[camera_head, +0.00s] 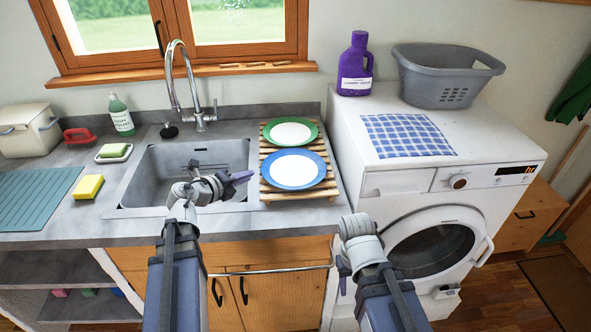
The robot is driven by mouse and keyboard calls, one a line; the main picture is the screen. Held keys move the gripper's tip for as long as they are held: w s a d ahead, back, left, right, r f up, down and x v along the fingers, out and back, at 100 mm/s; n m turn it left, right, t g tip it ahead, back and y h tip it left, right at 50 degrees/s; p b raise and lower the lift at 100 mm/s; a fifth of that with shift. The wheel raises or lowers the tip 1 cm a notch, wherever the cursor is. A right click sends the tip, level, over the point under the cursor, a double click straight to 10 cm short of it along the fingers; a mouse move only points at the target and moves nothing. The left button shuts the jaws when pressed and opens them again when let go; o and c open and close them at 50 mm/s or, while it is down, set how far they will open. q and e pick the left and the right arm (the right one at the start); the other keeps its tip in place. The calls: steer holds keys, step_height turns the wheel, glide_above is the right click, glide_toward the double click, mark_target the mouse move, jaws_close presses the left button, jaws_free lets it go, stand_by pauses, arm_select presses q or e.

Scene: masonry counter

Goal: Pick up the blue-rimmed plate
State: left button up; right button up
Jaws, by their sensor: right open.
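The blue-rimmed plate (293,182) has a white centre and lies on a wooden slatted rack (268,193) right of the sink. A green-rimmed plate (290,119) lies behind it on the same rack. My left gripper (241,178) is over the right part of the sink, pointing right, just left of the blue-rimmed plate and apart from it. Its finger gap is not clear, and I see nothing held. My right gripper (343,271) is open, low in front of the counter edge near the washing machine, partly hidden by its own wrist.
The sink (150,180) with its faucet (203,115) lies left of the rack. A washing machine (440,190) stands to the right, bearing a checked cloth (407,136), purple bottle (355,68) and grey basket (445,78). A yellow sponge (88,187) lies left.

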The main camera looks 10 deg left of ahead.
mark_target(261, 176)
arm_select(q)
steer(key=shift+b+x, duration=0.5)
steer(key=shift+x, duration=0.9)
steer(key=x, duration=0.1)
steer(key=b+x, duration=0.1)
steer(key=x, duration=0.1)
steer(key=b+x, duration=0.1)
steer(key=shift+w+a+f, duration=0.15)
steer(key=shift+w+a, duration=0.05)
steer(key=shift+w, duration=0.25)
steer(key=shift+w+d, duration=0.1)
jaws_close()
steer(key=shift+d, duration=0.1)
